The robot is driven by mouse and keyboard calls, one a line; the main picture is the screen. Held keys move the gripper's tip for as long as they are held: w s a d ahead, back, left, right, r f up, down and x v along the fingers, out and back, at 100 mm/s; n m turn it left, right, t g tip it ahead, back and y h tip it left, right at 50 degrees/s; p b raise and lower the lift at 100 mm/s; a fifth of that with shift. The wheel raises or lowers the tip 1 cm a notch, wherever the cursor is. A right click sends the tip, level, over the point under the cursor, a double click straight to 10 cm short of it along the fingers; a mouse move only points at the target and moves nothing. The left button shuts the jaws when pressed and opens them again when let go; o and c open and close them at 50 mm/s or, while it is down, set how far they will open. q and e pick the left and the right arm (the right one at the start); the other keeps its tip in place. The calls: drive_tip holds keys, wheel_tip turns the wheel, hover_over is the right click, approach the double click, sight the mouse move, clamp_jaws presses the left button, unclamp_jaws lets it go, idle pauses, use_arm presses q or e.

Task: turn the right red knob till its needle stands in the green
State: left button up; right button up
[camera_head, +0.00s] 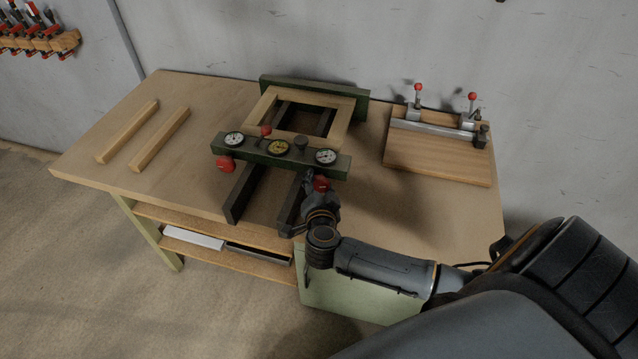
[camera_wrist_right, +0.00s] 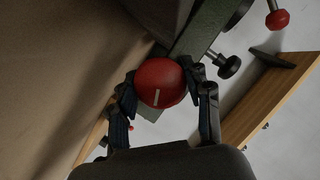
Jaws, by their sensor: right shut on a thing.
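The right red knob (camera_head: 321,183) sits on the front of the green press bar (camera_head: 245,153), below the right dial (camera_head: 326,156). My right gripper (camera_head: 314,190) is at this knob. In the right wrist view the red knob (camera_wrist_right: 160,83) with its white mark lies between the two fingers of my right gripper (camera_wrist_right: 163,98), which is shut on it. The right dial has a white face; its needle is too small to read. The left red knob (camera_head: 225,164) sits below the left dial (camera_head: 234,139). My left gripper is not in view.
A wooden frame (camera_head: 339,120) lies in the press. Two wooden strips (camera_head: 160,138) lie on the left of the table (camera_head: 90,150). A board with red-tipped clamps (camera_head: 435,155) lies on the right. The front right tabletop is clear.

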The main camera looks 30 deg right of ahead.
drive_tip(key=shift+f+m+t, duration=0.15)
drive_tip(key=shift+m+t, duration=0.15)
drive_tip(key=shift+m, duration=0.4)
drive_tip(key=shift+f+m+t+b, duration=0.1)
drive_tip(key=shift+m+t+b, duration=0.3)
drive_tip(key=shift+m+b, duration=0.25)
drive_tip(key=shift+f+m+t+b, duration=0.1)
drive_tip(key=shift+m+t+b, duration=0.5)
drive_tip(key=shift+m+b, duration=0.5)
drive_tip(key=m+t+h+b, duration=0.1)
drive_tip(key=m+b, duration=0.3)
drive_tip(key=b, duration=0.1)
drive_tip(key=m+t+h+b, duration=0.1)
drive_tip(key=m+b, duration=0.3)
drive_tip(key=b, duration=0.1)
drive_tip(key=shift+f+b, duration=0.1)
drive_tip(key=shift+b, duration=0.2)
drive_tip(key=shift+r+m+t+h+b, duration=0.15)
drive_tip(key=shift+m+h+b, duration=0.1)
drive_tip(key=shift+m+b, duration=0.4)
drive_tip(key=shift+r+m+t+h+b, duration=0.15)
drive_tip(key=shift+m+h+b, duration=0.1)
drive_tip(key=shift+m+b, duration=0.3)
drive_tip(key=o, duration=1.2)
